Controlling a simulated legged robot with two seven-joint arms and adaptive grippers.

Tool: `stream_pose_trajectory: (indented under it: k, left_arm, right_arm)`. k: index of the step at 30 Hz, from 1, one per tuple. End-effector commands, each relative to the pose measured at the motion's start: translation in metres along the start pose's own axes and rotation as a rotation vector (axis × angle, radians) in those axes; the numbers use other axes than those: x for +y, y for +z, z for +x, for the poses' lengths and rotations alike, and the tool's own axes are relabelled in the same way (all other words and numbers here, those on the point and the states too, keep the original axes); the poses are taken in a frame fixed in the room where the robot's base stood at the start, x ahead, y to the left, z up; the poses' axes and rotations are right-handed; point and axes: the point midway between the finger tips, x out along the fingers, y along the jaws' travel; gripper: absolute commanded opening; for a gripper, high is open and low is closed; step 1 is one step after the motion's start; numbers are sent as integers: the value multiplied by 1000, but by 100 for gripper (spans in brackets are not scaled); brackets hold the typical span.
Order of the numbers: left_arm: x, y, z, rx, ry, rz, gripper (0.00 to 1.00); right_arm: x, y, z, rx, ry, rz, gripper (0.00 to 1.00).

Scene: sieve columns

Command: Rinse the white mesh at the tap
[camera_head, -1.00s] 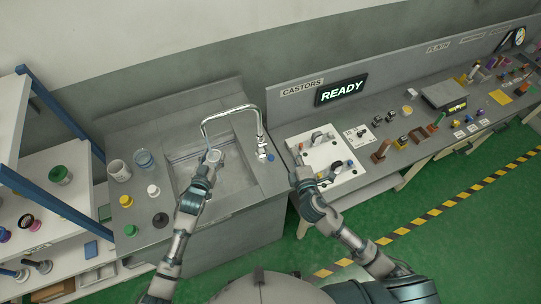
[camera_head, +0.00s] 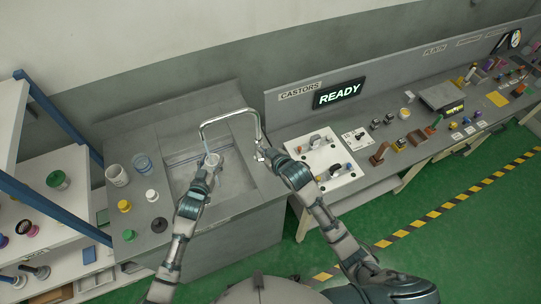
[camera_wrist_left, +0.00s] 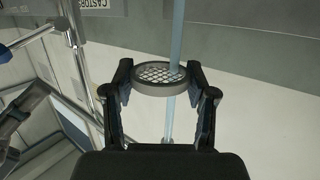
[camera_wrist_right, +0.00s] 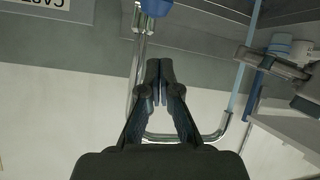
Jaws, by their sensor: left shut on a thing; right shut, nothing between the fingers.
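My left gripper (camera_wrist_left: 160,90) is shut on the rim of a round grey sieve with white mesh (camera_wrist_left: 152,74). In the head view the sieve (camera_head: 212,160) is over the sink, under the spout of the tap (camera_head: 230,112). A pale blue water stream (camera_wrist_left: 177,40) runs down at the right part of the mesh in the left wrist view; the stream (camera_wrist_right: 243,80) also shows in the right wrist view. My right gripper (camera_wrist_right: 160,88) is shut and empty, close to the tap's base. The tap's blue knob (camera_wrist_right: 156,7) lies just beyond its fingertips; I cannot tell if they touch.
The grey sink basin (camera_head: 236,182) is below the sieve. A white board (camera_head: 338,172) with parts is on the bench at right.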

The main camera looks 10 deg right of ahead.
Motion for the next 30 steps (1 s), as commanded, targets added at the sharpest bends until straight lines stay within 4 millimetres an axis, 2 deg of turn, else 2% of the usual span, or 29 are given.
stream_pose_trajectory:
  k: [3, 4, 6, 10, 15, 25, 30]
  left_arm:
    - [0, 0, 0, 0, 0, 0, 32]
    - [0, 0, 0, 1, 0, 0, 32]
    - [0, 0, 0, 1, 0, 0, 32]
    - [0, 0, -1, 1, 0, 0, 32]
    - [0, 0, 0, 1, 0, 0, 32]
    - [0, 0, 0, 1, 0, 0, 32]
    - [0, 0, 0, 1, 0, 0, 32]
  right_arm:
    - [0, 0, 25, -1, 0, -1, 0]
    - [0, 2, 28, -2, 0, -1, 0]
    - [0, 16, 20, -2, 0, -2, 0]
    - [0, 30, 14, -1, 1, -2, 0]
    - [0, 37, 12, 1, 0, -1, 0]
    - [0, 39, 12, 1, 1, -2, 0]
    - [-3, 56, 10, -2, 1, -4, 0]
